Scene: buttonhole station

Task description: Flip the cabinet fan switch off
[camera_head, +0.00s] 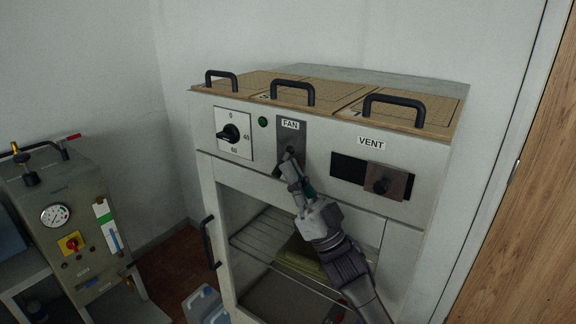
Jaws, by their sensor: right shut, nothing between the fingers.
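The cabinet (440,215) is a pale box with a control panel across its top front. The fan switch plate (291,135) is a grey upright plate labelled FAN. A dark switch toggle (291,151) shows on it, just above my right gripper. My right gripper (287,168) is shut and empty, with its fingertips at the lower part of the plate. The fingers hide part of the switch, and I cannot tell if they touch it or which way it is set. A small green lamp (263,122) sits left of the plate. My left gripper is not in view.
A timer dial (230,133) is left of the switch, and a VENT slider (385,182) is to its right. Black handles (293,92) stand on top. Below is an opening with a wire rack (262,232). A gauge unit (68,225) stands at left. A wooden door (530,200) is at right.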

